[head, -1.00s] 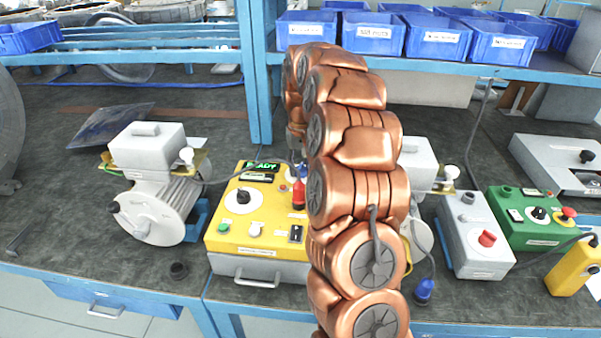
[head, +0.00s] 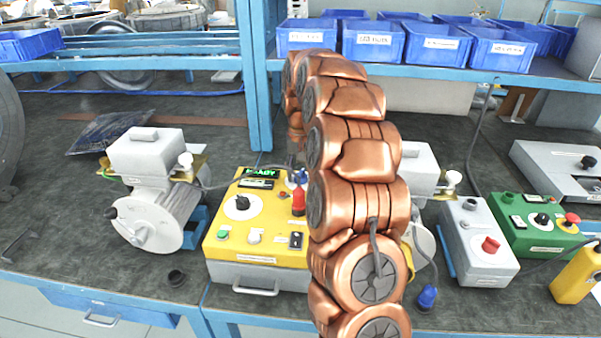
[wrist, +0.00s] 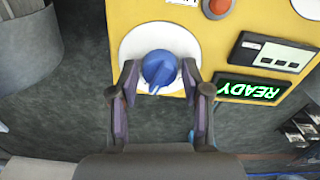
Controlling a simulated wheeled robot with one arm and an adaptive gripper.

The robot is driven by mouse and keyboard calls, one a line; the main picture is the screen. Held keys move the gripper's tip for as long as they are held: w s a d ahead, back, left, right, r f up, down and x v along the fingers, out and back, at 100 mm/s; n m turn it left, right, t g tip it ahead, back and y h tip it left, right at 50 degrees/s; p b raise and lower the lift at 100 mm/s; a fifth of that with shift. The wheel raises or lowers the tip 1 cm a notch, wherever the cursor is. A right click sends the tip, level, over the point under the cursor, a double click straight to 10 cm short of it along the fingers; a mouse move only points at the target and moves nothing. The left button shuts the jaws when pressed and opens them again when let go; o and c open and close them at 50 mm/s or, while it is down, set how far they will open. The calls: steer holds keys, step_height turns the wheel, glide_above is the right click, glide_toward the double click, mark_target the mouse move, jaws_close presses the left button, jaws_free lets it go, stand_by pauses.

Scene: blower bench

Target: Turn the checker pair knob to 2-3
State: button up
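The checker is a yellow-topped box (head: 222,222) on the bench, with a lit green READY display (head: 262,172). The display shows upside down in the wrist view (wrist: 250,90). A blue knob (wrist: 159,68) sits on a white round dial (wrist: 130,42) beside the display, with a small white mark on its near edge. My gripper (wrist: 159,76) has one finger on each side of the blue knob, with narrow gaps seeming to show. Contact is hard to judge. Dial markings are not readable. In the head view, my copper arm hides part of the box's right side.
The box also has a black knob (head: 242,203), a green button (head: 222,235) and a red plug-like part (head: 298,201). A blower motor (head: 150,210) stands left. A grey box with a red button (head: 490,245) and a green box (head: 535,225) stand right. Blue bins line the shelf above.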

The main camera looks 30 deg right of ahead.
mark_target(300, 172)
steer(key=shift+o, duration=0.9)
step_height(300, 172, up, 12)
stand_by(0.7)
